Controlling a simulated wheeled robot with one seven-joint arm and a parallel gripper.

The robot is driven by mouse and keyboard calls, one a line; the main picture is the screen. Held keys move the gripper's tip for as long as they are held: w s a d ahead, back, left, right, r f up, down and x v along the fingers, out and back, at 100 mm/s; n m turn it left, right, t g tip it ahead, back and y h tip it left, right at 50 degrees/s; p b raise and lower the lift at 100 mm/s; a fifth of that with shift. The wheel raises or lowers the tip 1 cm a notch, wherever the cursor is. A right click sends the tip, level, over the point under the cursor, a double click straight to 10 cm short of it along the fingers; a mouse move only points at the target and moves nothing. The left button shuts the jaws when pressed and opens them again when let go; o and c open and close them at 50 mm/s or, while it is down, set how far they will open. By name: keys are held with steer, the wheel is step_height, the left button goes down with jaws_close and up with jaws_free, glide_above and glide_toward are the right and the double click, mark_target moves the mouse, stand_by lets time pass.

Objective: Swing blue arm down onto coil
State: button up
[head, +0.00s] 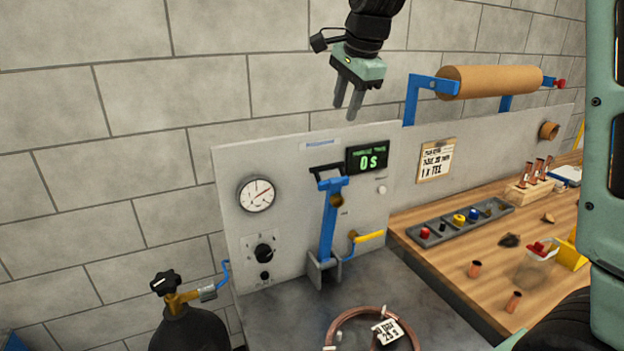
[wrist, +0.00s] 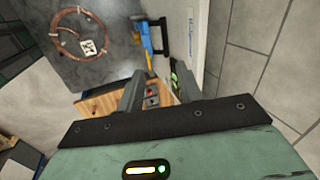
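The blue arm (head: 329,222) stands upright against the grey panel, hinged at a grey bracket at its foot, with a black handle at its top. In the wrist view the blue arm (wrist: 148,38) shows at the top middle. The copper coil (head: 338,326) lies flat on the dark bench top, with a white tag on it. The coil (wrist: 62,40) is at the upper left of the wrist view. My gripper (head: 348,112) is above and in front of the panel, higher than the arm's handle. Its two fingers are apart with nothing between them, also in the wrist view (wrist: 152,92).
The panel (head: 230,200) carries a gauge, a knob, a green display reading 0 S and a yellow-handled valve (head: 368,237). A black gas cylinder (head: 188,330) stands at left. The wooden bench (head: 455,270) at right holds a parts tray and copper fittings. A brown roll hangs above.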

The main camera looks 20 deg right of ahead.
steer(key=shift+m, duration=0.5)
steer(key=p+x, duration=0.2)
steer(key=x, duration=0.3)
steer(key=d+p+x, duration=0.1)
steer(key=p+x, duration=0.1)
steer(key=x, duration=0.4)
steer(key=w+p+x, duration=0.1)
steer(key=x, duration=0.5)
steer(key=shift+d+r+p, duration=0.2)
steer(key=shift+d+p, duration=0.1)
steer(key=shift+p, duration=0.1)
jaws_close()
